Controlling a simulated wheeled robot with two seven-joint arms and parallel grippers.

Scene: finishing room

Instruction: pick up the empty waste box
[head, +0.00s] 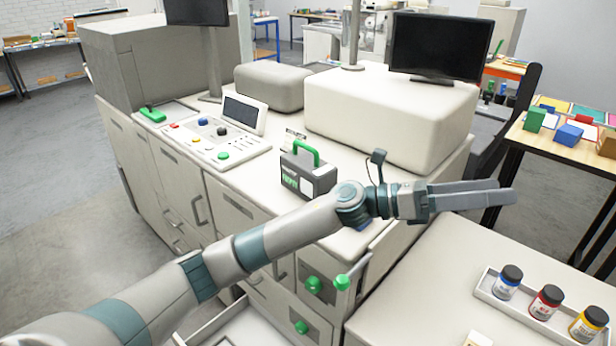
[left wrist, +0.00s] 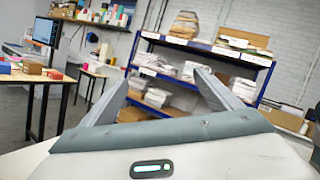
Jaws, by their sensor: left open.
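The waste box (head: 305,178) is a dark grey box with a green handle on top and a green label that appears to read "EMPTY". It stands upright on the light machine top in the head view, left of the big pale housing. My left arm stretches across in front of it, close to its lower right in the picture. My left gripper (head: 508,192) is to the right of the box and points away from it. Its fingers are apart and empty in the left wrist view (left wrist: 160,78). The box is not in the left wrist view. My right gripper is not in view.
A control panel (head: 212,133) with coloured buttons lies left of the box. A pale housing (head: 385,115) rises behind it. A tray (head: 530,318) of ink bottles sits on the front right counter. An open drawer (head: 235,325) juts out below. A blue shelf (left wrist: 245,85) stands farther off.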

